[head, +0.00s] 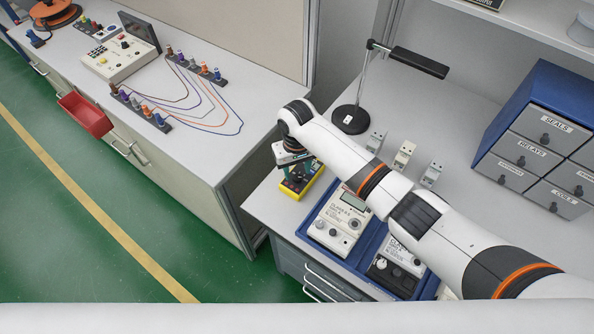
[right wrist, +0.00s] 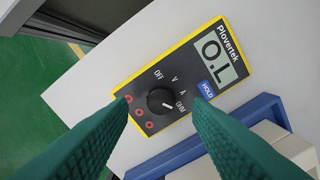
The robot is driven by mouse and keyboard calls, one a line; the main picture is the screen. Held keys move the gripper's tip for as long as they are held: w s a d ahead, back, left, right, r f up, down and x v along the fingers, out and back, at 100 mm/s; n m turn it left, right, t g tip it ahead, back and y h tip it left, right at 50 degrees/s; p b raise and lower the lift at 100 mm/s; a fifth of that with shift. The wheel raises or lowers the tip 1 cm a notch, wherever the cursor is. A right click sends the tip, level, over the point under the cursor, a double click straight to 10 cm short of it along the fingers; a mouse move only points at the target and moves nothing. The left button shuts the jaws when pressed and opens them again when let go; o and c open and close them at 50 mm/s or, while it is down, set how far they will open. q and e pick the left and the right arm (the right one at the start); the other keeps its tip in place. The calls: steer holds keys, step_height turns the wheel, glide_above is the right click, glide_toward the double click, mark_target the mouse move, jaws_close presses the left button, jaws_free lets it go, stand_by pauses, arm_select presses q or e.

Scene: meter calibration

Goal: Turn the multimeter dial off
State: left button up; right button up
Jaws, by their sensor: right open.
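The yellow-edged multimeter (head: 300,187) lies on the right bench near its front corner, mostly covered by my right arm in the head view. In the right wrist view the multimeter (right wrist: 217,89) shows whole between my fingers, its screen reading "O.L". Its round black dial (right wrist: 160,101) has a white mark that seems to point toward OHM; OFF is printed at the upper left of the dial. My right gripper (head: 295,172) is open above the meter, its green fingers (right wrist: 160,104) on either side of the dial. Contact cannot be told. My left gripper is not in view.
A blue tray (head: 338,262) with grey-white instruments sits close beside the meter. A black-based lamp stand (head: 351,119) and small white blocks stand behind. A blue drawer cabinet (head: 543,138) is at the right. A gap separates the left bench (head: 200,160).

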mark_target(297, 178)
steer(key=shift+d+f, duration=0.1)
steer(key=shift+f, duration=1.1)
steer(key=shift+c, duration=0.9)
jaws_close()
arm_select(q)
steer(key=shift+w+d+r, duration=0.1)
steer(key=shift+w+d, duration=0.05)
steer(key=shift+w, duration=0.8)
